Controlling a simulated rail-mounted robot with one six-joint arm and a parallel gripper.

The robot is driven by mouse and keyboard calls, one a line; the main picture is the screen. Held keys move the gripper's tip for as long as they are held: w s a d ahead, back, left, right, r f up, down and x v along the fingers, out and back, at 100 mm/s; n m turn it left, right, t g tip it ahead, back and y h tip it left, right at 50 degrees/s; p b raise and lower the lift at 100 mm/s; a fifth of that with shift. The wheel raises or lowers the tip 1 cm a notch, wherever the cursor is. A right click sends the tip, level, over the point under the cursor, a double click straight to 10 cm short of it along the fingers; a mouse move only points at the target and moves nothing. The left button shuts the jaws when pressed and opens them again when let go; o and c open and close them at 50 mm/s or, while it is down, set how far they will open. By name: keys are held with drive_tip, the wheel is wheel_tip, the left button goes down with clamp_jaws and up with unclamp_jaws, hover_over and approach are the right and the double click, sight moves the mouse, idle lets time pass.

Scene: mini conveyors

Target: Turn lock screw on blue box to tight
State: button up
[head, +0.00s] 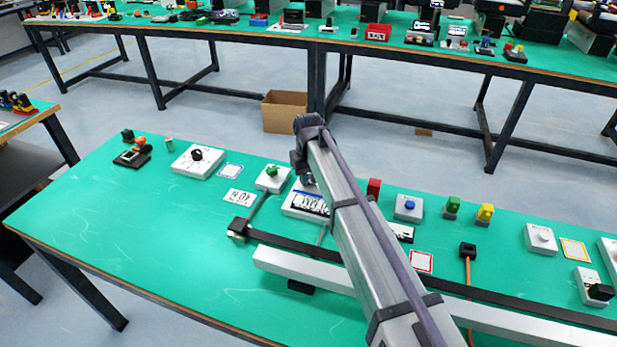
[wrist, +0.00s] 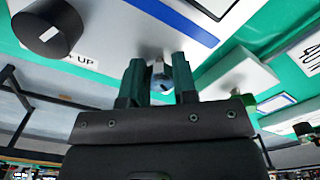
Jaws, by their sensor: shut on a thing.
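A white box with a blue edge stripe (wrist: 190,22) fills the top of the wrist view. It also shows in the head view (head: 290,207), partly behind my arm. My gripper (wrist: 159,75) is at its edge, with its two dark green fingers shut on a small grey and blue lock screw (wrist: 159,78). The fingers hide the screw's sides, and I cannot tell how far it is turned.
A white box with a green knob (head: 272,178) stands beside the blue-striped box. A white rail (head: 300,268) runs along the green table's front. The table's left front is clear.

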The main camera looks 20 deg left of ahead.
sight(309, 176)
drive_tip(key=m, duration=1.2)
drive_tip(key=shift+m, duration=0.3)
idle(0.3)
drive_tip(key=o, duration=0.9)
wheel_tip(309, 176, up, 11)
drive_tip(key=p, duration=1.1)
drive_tip(key=shift+f, duration=0.15)
